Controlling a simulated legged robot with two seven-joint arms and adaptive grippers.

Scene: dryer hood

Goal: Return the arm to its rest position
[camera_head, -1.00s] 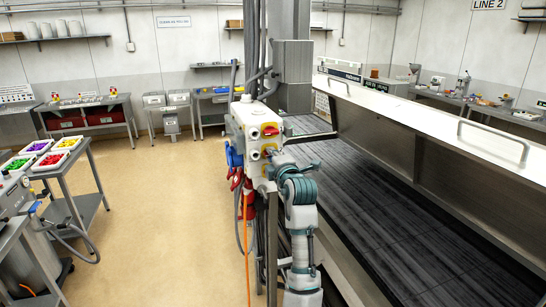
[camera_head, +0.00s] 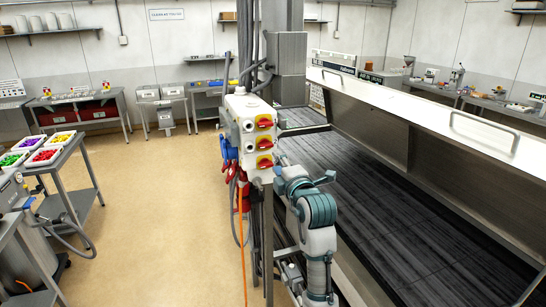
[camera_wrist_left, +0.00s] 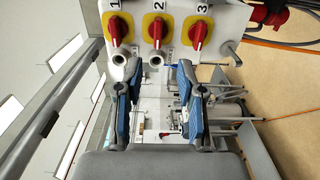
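My left gripper (camera_head: 304,170) is close to the right side of the white switch box (camera_head: 240,110) in the head view, clear of it. Its two dark, blue-padded fingers stand apart with nothing between them in the left wrist view (camera_wrist_left: 157,85). The box carries three red rotary switches on yellow plates. In the wrist view they are switch 1 (camera_wrist_left: 114,27), switch 2 (camera_wrist_left: 155,27) and switch 3 (camera_wrist_left: 198,33), beyond the fingertips. All three also show in the head view, the lowest switch (camera_head: 264,162) beside the gripper. My right gripper is not in view.
A post with hanging cables and red and blue plugs (camera_head: 232,160) supports the box. A long dark conveyor (camera_head: 400,220) under a raised steel hood (camera_head: 450,125) lies to the right. A cart with colored bins (camera_head: 50,150) stands left. Open floor (camera_head: 160,190) lies between.

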